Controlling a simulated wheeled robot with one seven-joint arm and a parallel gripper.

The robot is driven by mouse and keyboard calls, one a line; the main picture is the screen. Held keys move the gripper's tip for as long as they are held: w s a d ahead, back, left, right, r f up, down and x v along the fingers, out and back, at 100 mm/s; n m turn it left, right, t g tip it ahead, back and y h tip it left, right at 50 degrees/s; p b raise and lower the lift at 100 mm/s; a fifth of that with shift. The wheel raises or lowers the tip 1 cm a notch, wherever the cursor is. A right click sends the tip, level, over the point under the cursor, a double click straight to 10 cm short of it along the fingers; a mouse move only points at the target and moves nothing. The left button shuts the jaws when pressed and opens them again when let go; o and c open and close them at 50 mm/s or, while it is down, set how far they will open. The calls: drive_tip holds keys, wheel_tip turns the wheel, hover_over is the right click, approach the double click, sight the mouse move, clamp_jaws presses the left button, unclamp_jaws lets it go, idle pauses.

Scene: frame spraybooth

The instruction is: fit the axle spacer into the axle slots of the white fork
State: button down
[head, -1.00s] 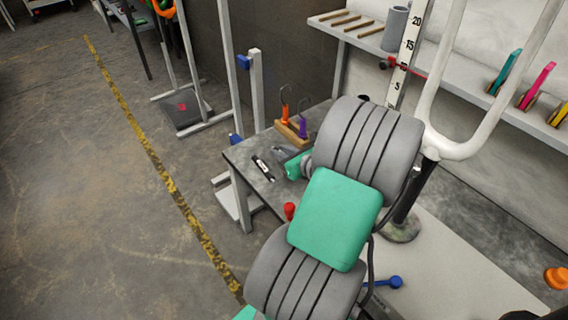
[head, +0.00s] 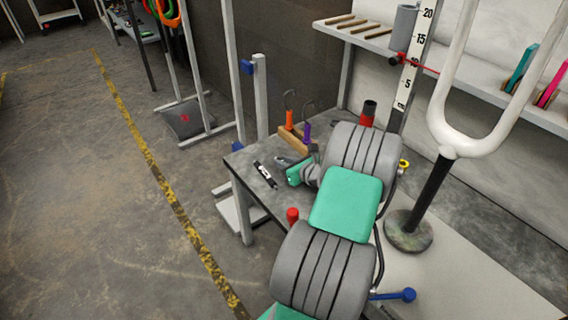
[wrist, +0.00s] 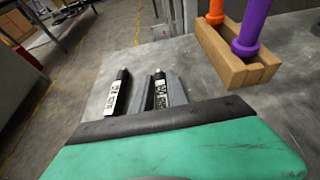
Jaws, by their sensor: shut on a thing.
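My gripper (wrist: 160,94) is shut on a black spacer with a white label (wrist: 160,97), low over or at the grey table top; I cannot tell whether it touches. A similar black spacer with a white label (wrist: 115,94) lies just left of the gripper, apart from it. It also shows on the table in the head view (head: 265,174). The white fork (head: 459,137) stands upright, prongs up, on a black post with a round base, right of my arm. Its axle slots are not visible here. In the head view my arm mostly hides the gripper and its held spacer.
A wooden holder (wrist: 228,62) with orange- and purple-handled tools stands beyond the gripper to the right. A red can (head: 367,121), a measuring post (head: 408,80) and a shelf (head: 371,45) are behind my arm. The pale surface around the fork's base is largely clear.

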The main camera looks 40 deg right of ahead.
drive_tip(key=c, duration=1.3)
unclamp_jaws()
drive_tip(key=shift+f, duration=0.1)
